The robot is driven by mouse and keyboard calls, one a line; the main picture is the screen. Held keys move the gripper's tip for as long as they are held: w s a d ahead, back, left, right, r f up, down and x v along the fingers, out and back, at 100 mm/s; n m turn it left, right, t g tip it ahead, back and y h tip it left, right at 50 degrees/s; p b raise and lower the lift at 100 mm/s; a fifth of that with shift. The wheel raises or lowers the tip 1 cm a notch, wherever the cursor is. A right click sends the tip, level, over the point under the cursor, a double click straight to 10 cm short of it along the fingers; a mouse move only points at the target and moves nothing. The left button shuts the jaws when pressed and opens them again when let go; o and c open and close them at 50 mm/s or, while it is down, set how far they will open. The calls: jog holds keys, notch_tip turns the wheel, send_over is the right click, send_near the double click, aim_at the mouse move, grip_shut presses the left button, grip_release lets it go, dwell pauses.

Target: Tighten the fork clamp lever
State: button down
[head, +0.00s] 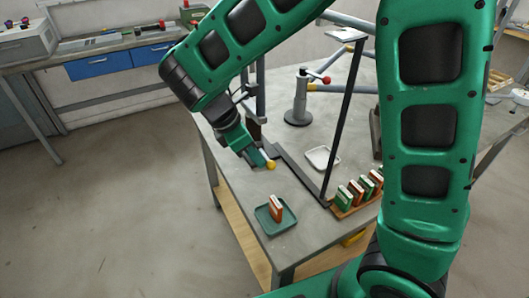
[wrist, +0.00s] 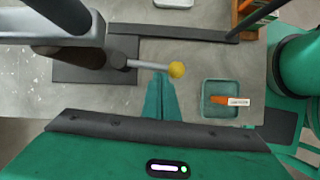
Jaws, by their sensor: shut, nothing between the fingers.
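A short metal lever with a yellow ball knob (wrist: 176,70) juts out to the right from a dark pivot below a grey tube in the wrist view. The yellow knob also shows in the head view (head: 270,164), at the near left edge of the bench. My gripper (wrist: 160,80) is shut and empty. Its green fingertips lie right beside the lever's shaft, just left of the knob; I cannot tell whether they touch. In the head view my gripper (head: 258,160) hides most of the lever and its pivot.
A green tray (head: 262,222) holding an orange-and-white box (head: 276,207) stands at the bench's near corner. A rack of several boxes (head: 347,207), a white dish (head: 322,157) and a thin dark post (head: 344,118) stand to the right. A grey stand (head: 298,105) has a red-knobbed lever.

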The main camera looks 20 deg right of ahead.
jog(key=shift+s+d, duration=0.15)
jog(key=shift+d, duration=0.3)
jog(key=a, duration=0.4)
jog(key=shift+s+a+f, duration=0.2)
jog(key=shift+s, duration=0.05)
jog(key=v, duration=0.9)
jog(key=shift+s+r, duration=0.2)
jog(key=shift+s, duration=0.05)
